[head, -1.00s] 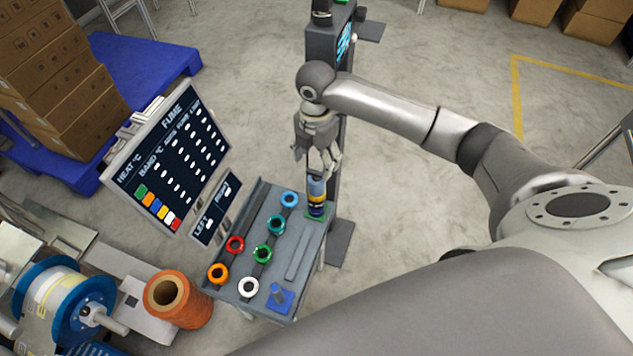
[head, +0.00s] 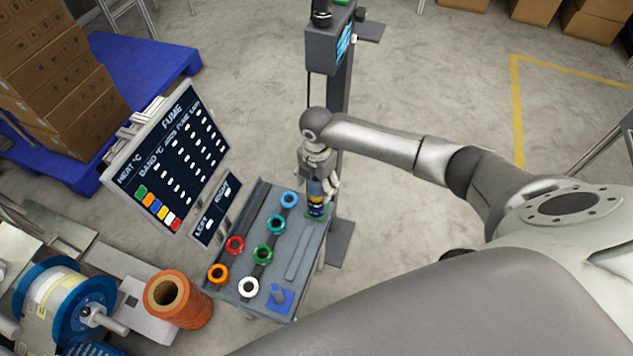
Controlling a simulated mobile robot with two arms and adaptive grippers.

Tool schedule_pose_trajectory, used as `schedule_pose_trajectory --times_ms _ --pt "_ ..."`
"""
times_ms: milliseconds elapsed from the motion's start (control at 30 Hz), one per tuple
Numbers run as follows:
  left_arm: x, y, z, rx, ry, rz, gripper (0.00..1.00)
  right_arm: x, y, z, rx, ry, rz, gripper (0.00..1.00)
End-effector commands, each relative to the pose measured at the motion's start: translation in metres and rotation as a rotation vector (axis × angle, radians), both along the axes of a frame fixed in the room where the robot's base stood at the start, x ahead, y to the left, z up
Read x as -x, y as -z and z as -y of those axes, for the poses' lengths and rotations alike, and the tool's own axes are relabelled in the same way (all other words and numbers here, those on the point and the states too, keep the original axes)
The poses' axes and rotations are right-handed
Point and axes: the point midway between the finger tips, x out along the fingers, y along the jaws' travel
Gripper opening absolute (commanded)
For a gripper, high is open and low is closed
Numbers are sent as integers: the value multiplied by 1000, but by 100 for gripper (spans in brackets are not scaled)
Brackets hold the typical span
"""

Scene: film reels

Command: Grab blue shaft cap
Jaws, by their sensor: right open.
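Several ring-shaped caps stand on a grey tray table (head: 298,238). The light blue cap (head: 289,199) is at the far end of the rows. The can stands upright on a green pad at the table's far right corner. The gripper is just right of the light blue cap and apart from it. The fingers hide part of the can. My left gripper is not in view.
Red (head: 235,244), green (head: 277,224), orange (head: 217,273) and white (head: 248,287) caps share the table. A sign board (head: 170,165) stands left. A dark post (head: 340,110) rises behind.

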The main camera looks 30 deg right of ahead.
Motion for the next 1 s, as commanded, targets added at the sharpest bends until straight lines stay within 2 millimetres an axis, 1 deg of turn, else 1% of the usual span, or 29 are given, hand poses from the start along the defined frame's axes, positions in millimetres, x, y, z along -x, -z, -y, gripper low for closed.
schedule_pose_trajectory --times_ms 67,467,800,933,1000 --pt "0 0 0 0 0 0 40 0 0 0 0 0 0 66" --pt "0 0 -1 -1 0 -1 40 0 0 0 -1 0 0 16" --pt "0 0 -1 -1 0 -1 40 -1 -4 0 -1 0 1 16" --pt "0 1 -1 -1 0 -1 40 -1 -13 -1 -2 1 2 16" --pt "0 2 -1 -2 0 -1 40 -1 -22 -1 -3 0 3 16"
